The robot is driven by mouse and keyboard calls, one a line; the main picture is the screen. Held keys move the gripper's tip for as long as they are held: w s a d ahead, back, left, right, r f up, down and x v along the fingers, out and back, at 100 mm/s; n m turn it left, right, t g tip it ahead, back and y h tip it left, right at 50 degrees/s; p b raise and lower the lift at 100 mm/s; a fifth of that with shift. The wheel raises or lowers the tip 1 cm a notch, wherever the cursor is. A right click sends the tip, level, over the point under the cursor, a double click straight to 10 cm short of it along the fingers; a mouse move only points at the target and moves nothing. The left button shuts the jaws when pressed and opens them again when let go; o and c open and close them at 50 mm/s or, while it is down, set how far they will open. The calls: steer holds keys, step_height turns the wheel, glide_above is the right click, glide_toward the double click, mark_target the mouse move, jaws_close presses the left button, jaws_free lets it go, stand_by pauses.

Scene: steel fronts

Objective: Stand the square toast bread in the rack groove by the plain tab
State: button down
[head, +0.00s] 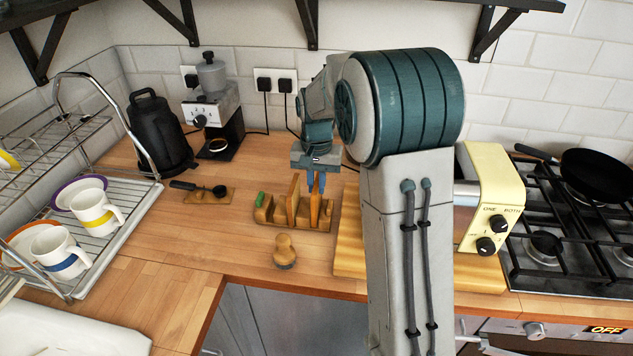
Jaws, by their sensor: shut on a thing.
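The wooden toast rack (285,221) stands on the counter left of my arm. It has a green tab (260,199) at its left end; its right end is bare wood. One slice-like upright piece (293,195) stands in the middle of the rack. My gripper (317,188) points down over the right part of the rack, with its blue fingers shut on the toast bread (315,208), seen nearly edge-on. The bread is upright at the right part of the rack. I cannot tell whether its lower edge is seated in a groove.
A wooden knob-shaped thing (284,250) stands in front of the rack. A wooden board (349,250) and a cream toaster (490,200) are to the right. A portafilter (205,190) lies to the left, before a coffee grinder (212,105). A dish rack (120,215) stands far left.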

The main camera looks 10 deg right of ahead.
steer(key=shift+f+b, duration=0.4)
steer(key=shift+f, duration=0.3)
steer(key=c, duration=1.4)
jaws_free()
steer(key=shift+o, duration=0.2)
step_height(320, 180, up, 14)
steer(key=f, duration=0.1)
steer(key=s+f+n+t, duration=0.1)
steer(key=s+f+n, duration=0.1)
steer(key=s, duration=1.1)
steer(key=s+f+n+t, duration=0.2)
steer(key=s+f, duration=0.2)
steer(key=s, duration=0.9)
steer(key=shift+f+n+b, duration=0.25)
steer(key=shift+n+b, duration=0.05)
